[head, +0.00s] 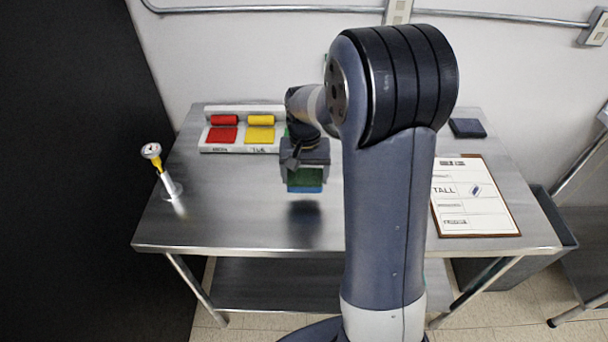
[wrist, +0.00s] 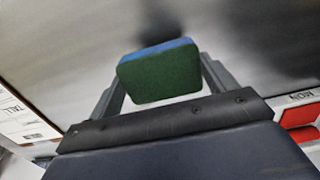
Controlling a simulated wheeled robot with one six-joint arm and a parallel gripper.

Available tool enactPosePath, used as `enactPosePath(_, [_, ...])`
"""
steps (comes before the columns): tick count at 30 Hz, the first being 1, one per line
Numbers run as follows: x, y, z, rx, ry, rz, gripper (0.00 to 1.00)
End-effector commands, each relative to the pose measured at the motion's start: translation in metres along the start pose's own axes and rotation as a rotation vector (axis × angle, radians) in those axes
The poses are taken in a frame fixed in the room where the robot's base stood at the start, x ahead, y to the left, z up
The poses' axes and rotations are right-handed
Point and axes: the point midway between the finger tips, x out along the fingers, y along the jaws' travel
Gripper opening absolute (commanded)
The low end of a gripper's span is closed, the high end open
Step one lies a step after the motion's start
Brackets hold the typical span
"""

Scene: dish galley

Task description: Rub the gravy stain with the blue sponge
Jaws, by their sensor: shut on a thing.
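My gripper (head: 305,166) is shut on the blue sponge (head: 305,188), which has a dark green scouring face. In the head view the sponge hangs over the middle of the steel table (head: 240,215), apart from its top. The wrist view shows the sponge (wrist: 160,75) between the two fingers, its green face towards the camera and its blue layer along the far edge. A dark, soft-edged patch lies on the steel below the sponge; it looks like a shadow. I cannot make out a gravy stain in either view; my arm hides part of the table.
A white holder (head: 203,148) with red and yellow pads and rolls stands at the back left. A yellow-stemmed dial gauge (head: 160,172) stands at the left edge. A clipboard (head: 473,232) lies right, with a dark square pad (head: 467,128) behind. The front left is clear.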

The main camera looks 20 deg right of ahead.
Motion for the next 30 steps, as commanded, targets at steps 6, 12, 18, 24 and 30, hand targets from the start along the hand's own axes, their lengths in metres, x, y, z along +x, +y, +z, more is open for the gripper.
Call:
enactPosePath(6, [-0.023,0.002,0.001,-0.001,0.001,0.000,0.55])
enactPosePath(12, [-0.029,0.002,0.001,-0.001,0.000,0.000,0.55])
enactPosePath(18, [-0.028,0.002,0.001,-0.001,0.000,0.000,0.55])
enactPosePath(24, [-0.028,0.002,0.001,-0.001,0.000,0.000,0.55])
enactPosePath(30, [-0.028,0.006,0.000,0.009,0.000,0.000,0.55])
